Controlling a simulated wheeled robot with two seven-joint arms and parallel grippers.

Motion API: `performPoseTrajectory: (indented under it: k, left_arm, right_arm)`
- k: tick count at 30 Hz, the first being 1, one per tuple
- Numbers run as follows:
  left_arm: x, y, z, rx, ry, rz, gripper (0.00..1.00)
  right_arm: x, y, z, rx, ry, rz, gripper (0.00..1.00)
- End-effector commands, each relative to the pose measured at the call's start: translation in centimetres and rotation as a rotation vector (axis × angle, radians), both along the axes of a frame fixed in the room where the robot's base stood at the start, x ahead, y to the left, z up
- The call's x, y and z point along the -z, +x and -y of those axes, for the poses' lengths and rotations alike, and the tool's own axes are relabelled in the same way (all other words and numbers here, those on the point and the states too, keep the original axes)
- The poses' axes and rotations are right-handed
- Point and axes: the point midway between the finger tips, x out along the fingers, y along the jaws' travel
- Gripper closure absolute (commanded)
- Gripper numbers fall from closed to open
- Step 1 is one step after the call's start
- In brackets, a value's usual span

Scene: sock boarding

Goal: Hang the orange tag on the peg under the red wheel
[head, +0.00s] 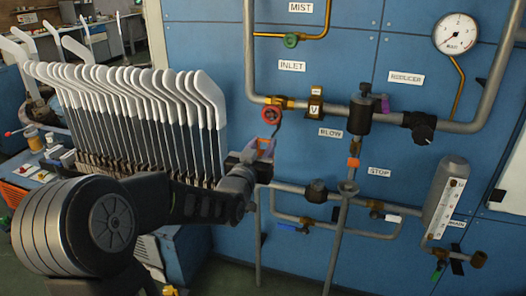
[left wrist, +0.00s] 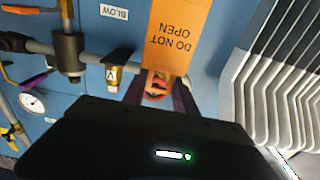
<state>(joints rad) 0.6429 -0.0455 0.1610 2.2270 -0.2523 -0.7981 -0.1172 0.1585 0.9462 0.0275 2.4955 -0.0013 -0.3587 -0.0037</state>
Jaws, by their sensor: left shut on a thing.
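The orange tag (left wrist: 168,38), printed "DO NOT OPEN", shows upside down in the left wrist view. My left gripper (left wrist: 160,88) is shut on the tag at its edge nearest the fingers. In the head view the left gripper (head: 264,148) is just below the red wheel (head: 271,114), in front of the blue panel, with only a little of the tag (head: 270,144) showing. The red wheel (left wrist: 157,84) shows partly between the fingers in the left wrist view. I cannot make out the peg or whether the tag touches it. My right gripper is not in view.
A rack of upright white-topped boards (head: 140,110) stands close to the left of my gripper. Pipes (head: 330,118) and a dark cylinder (head: 360,113) are to the right of the wheel. A horizontal pipe with a black fitting (head: 316,190) runs lower on the panel.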

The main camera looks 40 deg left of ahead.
Motion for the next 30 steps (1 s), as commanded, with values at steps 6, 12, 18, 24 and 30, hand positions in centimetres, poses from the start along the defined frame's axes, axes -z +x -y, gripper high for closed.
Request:
performPoseTrajectory:
  k: [6, 12, 18, 24, 30]
  left_arm:
    - [0.0, 0.1, 0.0, 0.001, 0.0, 0.0, 1.0]
    - [0.0, 0.6, -0.1, 0.001, 0.001, 0.0, 1.0]
    - [0.1, 1.5, -0.4, 0.001, 0.001, 0.0, 1.0]
    - [0.2, 2.7, -0.9, 0.001, -0.001, 0.001, 1.0]
    - [0.4, 3.9, -1.3, 0.001, 0.0, -0.001, 1.0]
  right_arm:
    - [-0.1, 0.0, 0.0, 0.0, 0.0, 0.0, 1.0]
    - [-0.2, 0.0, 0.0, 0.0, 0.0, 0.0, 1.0]
    - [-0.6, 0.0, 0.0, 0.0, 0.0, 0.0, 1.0]
    - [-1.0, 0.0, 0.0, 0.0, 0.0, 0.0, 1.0]
    - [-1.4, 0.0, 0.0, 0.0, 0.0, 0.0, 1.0]
